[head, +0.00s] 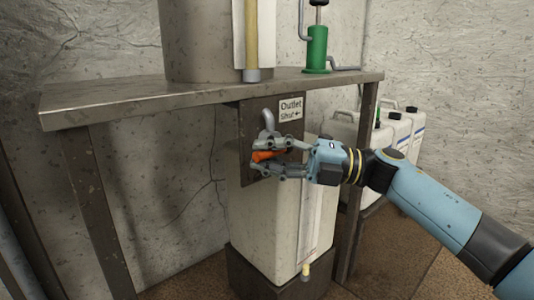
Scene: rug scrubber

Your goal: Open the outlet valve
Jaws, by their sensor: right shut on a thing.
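The outlet valve has an orange handle (265,155) on a dark metal plate (246,130) below the bench top. A grey curved spout (268,118) sits just above the handle. A white sign (290,110) beside it reads "Outlet" and "Shut" with an arrow pointing left. My right gripper (262,158) reaches in from the right, its fingers shut around the orange handle and partly hiding it. The handle lies roughly level. My left gripper is not in view.
A metal bench (140,100) carries a large grey cylinder (200,40) and a green pump (316,48). A white tank (265,220) stands under the plate on a dark block. White canisters (390,130) stand behind my right arm.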

